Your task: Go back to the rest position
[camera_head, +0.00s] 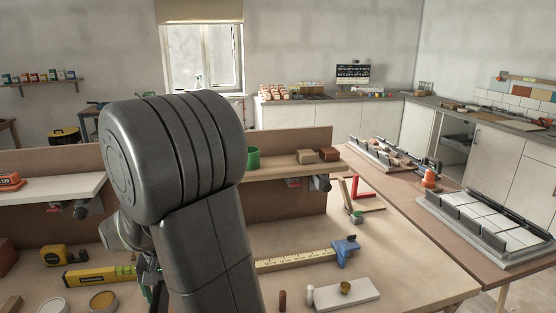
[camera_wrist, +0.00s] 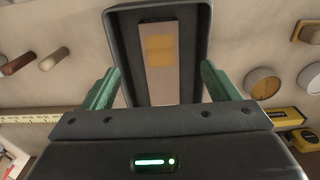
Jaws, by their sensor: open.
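My gripper (camera_wrist: 158,82) shows in the wrist view with its two green fingers spread wide apart. It points down at the workbench. A dark open-topped tray (camera_wrist: 199,48) lies between and beyond the fingers, holding a light tile-like piece (camera_wrist: 158,85) with a tan patch on it. I see no finger touching the piece, and I cannot tell its height below the fingers. In the head view my large dark arm hides most of my gripper and the tray; only a bit of green shows beside the arm.
The workbench (camera_head: 430,270) carries a yellow level (camera_head: 95,276), a tape measure (camera_head: 55,255), a yellow ruler (camera_head: 295,259) and a pale block (camera_head: 347,294). A raised shelf (camera_head: 285,168) stands behind my arm. A rack of white tiles (camera_head: 485,222) is at the right.

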